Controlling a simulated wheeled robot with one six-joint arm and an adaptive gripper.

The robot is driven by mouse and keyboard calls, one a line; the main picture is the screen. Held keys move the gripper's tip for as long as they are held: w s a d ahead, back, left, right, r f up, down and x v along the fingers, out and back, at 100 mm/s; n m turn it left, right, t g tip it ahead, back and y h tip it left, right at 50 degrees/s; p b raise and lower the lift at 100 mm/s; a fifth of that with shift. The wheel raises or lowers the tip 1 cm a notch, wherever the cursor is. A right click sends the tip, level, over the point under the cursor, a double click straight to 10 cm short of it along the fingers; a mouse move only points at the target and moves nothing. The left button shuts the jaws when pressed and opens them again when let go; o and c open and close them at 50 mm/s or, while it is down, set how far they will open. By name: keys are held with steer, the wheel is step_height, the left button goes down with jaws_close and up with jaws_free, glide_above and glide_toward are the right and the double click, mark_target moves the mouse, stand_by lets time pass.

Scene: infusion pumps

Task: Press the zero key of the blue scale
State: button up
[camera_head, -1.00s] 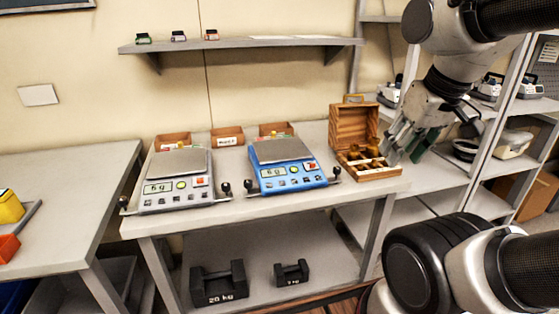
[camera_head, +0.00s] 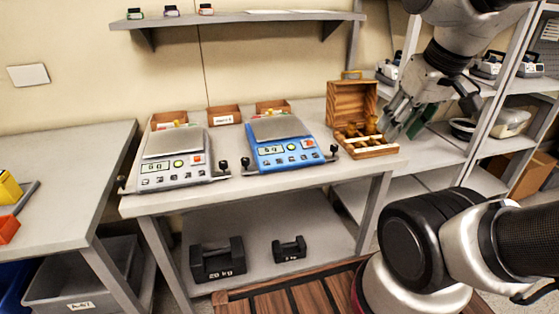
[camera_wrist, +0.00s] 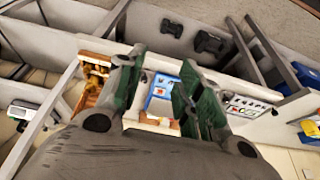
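The blue scale (camera_head: 256,165) stands on the table, with a grey weighing plate (camera_head: 277,127) on top and a front panel tilted toward me. Its panel has a display (camera_head: 267,151), a round green button (camera_head: 291,147), an orange-red key (camera_head: 307,144) and a row of small keys along the front. The key labels are too small to read, so I cannot tell which is zero. My gripper (camera_head: 400,121) is open and empty, right of the scale near the wooden box. In the wrist view, the blue scale (camera_wrist: 162,88) shows between its spread green-padded fingers (camera_wrist: 158,86).
A grey scale (camera_head: 170,181) stands left of the blue one. Black knobs flank both scales. An open wooden weight box (camera_head: 353,98) stands to the right, small bins (camera_head: 224,115) behind. Black weights (camera_head: 218,260) lie on the lower shelf. A wall shelf (camera_head: 240,17) runs above.

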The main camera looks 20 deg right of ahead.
jaws_close()
stand_by(1.1)
